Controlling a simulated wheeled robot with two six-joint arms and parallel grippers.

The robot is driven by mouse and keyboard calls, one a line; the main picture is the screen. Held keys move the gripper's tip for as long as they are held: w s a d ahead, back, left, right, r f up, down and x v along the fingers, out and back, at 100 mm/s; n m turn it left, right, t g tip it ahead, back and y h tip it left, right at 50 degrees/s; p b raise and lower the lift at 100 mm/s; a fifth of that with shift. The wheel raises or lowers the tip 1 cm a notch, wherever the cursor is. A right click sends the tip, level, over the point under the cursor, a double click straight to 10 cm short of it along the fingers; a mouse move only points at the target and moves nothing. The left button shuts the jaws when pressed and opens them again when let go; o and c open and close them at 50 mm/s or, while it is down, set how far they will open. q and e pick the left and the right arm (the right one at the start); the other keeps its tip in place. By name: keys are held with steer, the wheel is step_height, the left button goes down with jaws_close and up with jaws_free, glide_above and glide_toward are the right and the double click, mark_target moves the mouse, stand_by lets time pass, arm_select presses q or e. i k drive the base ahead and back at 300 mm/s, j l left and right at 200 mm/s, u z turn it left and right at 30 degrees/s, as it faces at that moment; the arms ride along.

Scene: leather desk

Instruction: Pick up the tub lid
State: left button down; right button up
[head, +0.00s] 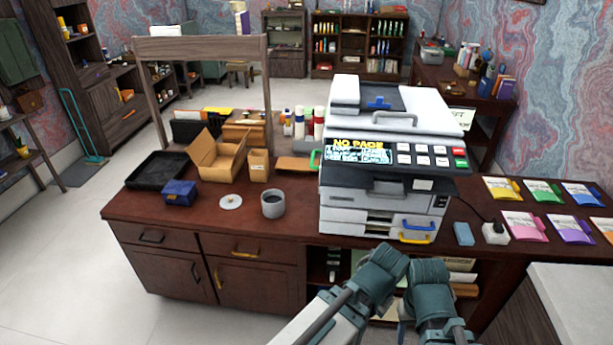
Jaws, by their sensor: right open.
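The tub lid is a small white disc (231,202) with a dark spot at its middle, lying flat on the desk left of centre. A grey tub (273,205) stands open just right of it, apart from the lid. My right gripper (440,325) is low in the picture at the end of its teal wrist, in front of the desk and far to the right of the lid. Its fingers are hard to make out; it holds nothing that I can see. My left gripper is out of view.
A blue box (179,193) and a black tray (157,169) lie left of the lid, with an open cardboard box (218,157) behind it. A large printer (385,165) stands right of the tub. Bare desk lies in front of the lid.

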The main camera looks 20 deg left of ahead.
mark_target(230, 202)
steer(key=u, duration=1.4)
